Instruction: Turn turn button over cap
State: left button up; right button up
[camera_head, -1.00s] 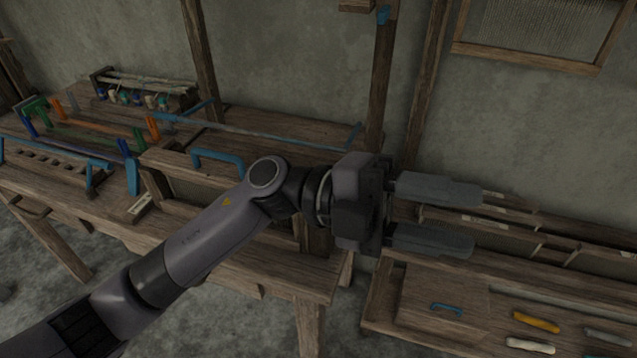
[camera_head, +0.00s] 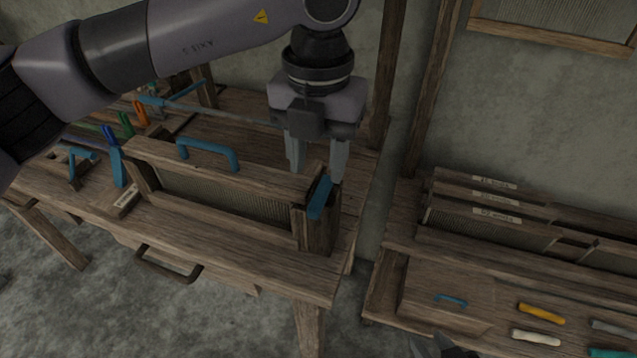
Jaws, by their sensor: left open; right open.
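The blue turn button (camera_head: 319,198) sits on top of the wooden end post (camera_head: 318,235) at the right end of the reed frame. Its long side points front to back, across the line of the cap. The cap (camera_head: 222,169) is a wooden bar with a blue handle (camera_head: 208,152), lying along the top of the frame. My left gripper (camera_head: 317,172) points down with its fingers apart, just behind the button; I cannot tell whether it touches anything. My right gripper (camera_head: 440,346) shows only as dark tips at the bottom edge, away from the button.
A blue upright piece (camera_head: 118,167) stands at the frame's left end. A blue-ended rod (camera_head: 215,112) lies behind the cap. To the right, a rack (camera_head: 490,200) holds labelled wooden reeds, with a wooden box lid (camera_head: 445,300) and coloured handles in front. A gap separates the two benches.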

aim_at(318, 197)
pick_arm(q)
notch_tip(318, 197, down, 6)
jog(key=shift+r, duration=0.1)
grip_shut()
